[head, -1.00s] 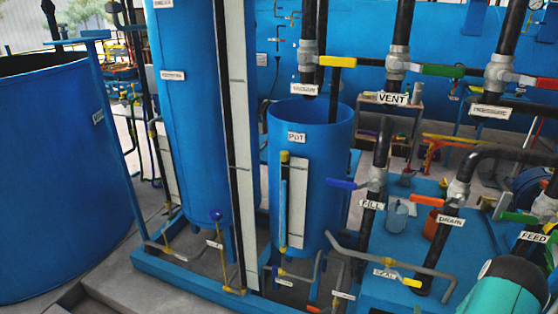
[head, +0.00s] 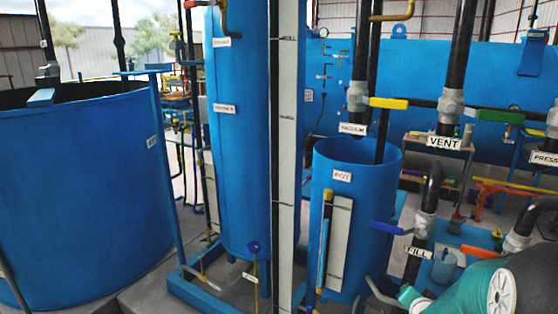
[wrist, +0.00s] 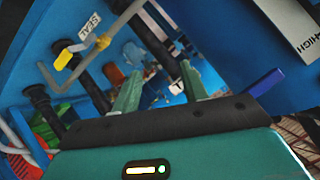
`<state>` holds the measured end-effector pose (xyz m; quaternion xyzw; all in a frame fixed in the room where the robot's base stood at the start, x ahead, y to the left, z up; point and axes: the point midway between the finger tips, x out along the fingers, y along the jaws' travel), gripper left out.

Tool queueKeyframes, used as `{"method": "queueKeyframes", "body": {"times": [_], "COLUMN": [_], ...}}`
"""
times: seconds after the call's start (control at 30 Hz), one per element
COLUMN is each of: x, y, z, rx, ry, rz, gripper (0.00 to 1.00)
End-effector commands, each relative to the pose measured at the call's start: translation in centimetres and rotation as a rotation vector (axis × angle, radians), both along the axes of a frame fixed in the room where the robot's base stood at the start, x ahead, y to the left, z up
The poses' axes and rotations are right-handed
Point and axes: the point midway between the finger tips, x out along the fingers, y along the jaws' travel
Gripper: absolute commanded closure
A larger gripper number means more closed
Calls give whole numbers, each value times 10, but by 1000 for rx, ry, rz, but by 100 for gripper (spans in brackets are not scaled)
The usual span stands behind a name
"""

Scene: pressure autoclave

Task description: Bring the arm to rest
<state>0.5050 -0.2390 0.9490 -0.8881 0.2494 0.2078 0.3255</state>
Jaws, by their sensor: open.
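My gripper (wrist: 160,76) shows in the wrist view with its two green fingers spread apart and nothing between them. Its fingertips point toward pipes and a blue surface beyond. In the head view my teal arm (head: 465,285) fills the lower right corner, in front of the pipework to the right of the pot (head: 355,165). The fingers cannot be made out in the head view.
Valve handles stand near my arm: the blue fill handle (head: 385,228), the yellow vacuum handle (head: 388,103) and the green vent handle (head: 500,117). A blue handle (wrist: 264,82) and a yellow one (wrist: 66,56) flank my fingers in the wrist view. A large tank (head: 80,200) stands left.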

Motion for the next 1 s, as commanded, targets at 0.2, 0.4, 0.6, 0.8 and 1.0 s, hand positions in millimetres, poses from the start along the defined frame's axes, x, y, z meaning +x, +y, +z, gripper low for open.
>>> {"method": "queueKeyframes", "body": {"times": [0.2, 0.4, 0.6, 0.8, 1.0], "x": [-18, -55, -110, -174, -213], "y": [62, 119, 173, 218, 238], "z": [59, 100, 133, 154, 160], "rx": [-112, -189, -247, -295, -316], "ry": [158, 296, 418, 518, 573], "rz": [143, 291, 467, 666, 787], "gripper": [56, 56, 56, 56, 56]}}
